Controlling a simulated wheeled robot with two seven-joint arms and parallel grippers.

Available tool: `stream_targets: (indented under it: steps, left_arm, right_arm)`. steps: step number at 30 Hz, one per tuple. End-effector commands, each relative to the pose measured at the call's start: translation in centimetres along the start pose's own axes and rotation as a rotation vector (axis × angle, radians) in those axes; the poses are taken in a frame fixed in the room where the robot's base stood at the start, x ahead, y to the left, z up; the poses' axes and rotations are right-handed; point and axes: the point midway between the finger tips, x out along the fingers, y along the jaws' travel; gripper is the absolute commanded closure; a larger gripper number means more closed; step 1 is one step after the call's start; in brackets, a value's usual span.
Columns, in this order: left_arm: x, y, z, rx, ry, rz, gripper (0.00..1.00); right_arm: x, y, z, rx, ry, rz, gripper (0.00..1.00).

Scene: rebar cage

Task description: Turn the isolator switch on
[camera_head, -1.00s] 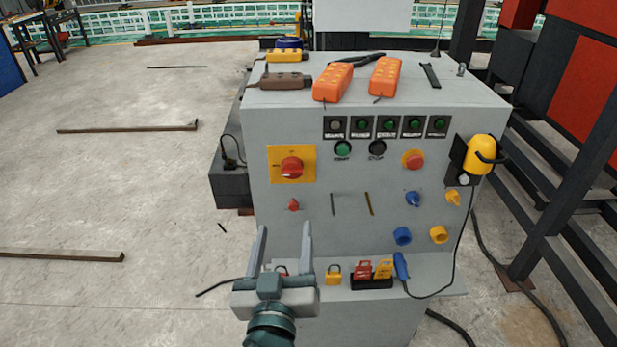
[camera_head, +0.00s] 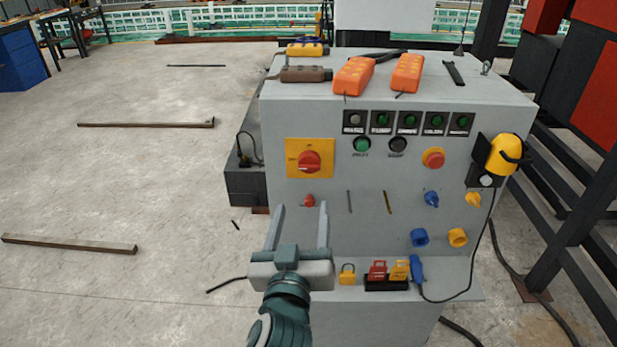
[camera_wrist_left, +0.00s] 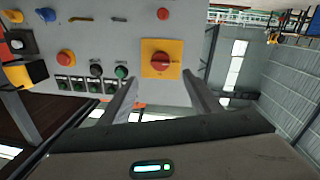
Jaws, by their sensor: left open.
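The isolator switch is a red rotary knob (camera_head: 309,161) on a yellow square plate (camera_head: 292,145), at the upper left of the grey cabinet's front. Its red grip bar lies about level. My left gripper (camera_head: 299,205) is open and empty, below the switch and in front of the cabinet, its two fingers pointing up toward the panel. In the left wrist view the knob (camera_wrist_left: 161,58) and its plate show beyond and between the open fingers (camera_wrist_left: 158,85), apart from them. The small lettering on the plate cannot be read. My right gripper is not in view.
The grey cabinet (camera_head: 330,220) carries a small red knob (camera_head: 308,200), a green button (camera_head: 362,144), a black button (camera_head: 398,144) and a red emergency button (camera_head: 433,158). A ledge below holds padlocks and tags (camera_head: 388,272). Orange pendants (camera_head: 353,76) lie on top. Open floor lies left.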

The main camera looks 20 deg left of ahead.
Motion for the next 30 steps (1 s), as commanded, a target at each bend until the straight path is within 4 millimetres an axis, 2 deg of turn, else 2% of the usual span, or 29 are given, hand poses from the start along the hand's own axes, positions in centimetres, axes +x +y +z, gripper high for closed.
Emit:
stream_targets:
  steps: [1,8,15,21,30]
  left_arm:
    - [1.0,0.0,-0.5,0.008,0.002,-0.001,0.43]
    - [5.1,-0.1,-0.6,0.007,0.002,-0.003,0.43]
    - [9.4,0.0,-0.5,0.007,0.001,-0.002,0.43]
    - [12.1,0.0,-0.4,0.005,0.001,-0.002,0.43]
    - [13.6,-0.1,-0.2,0.003,0.000,-0.001,0.43]
  right_arm:
    - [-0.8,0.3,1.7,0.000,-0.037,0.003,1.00]
    - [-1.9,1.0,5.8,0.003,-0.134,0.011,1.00]
    - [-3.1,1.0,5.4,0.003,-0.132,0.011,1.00]
    - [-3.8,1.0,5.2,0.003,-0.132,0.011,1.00]
    - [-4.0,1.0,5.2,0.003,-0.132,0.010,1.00]
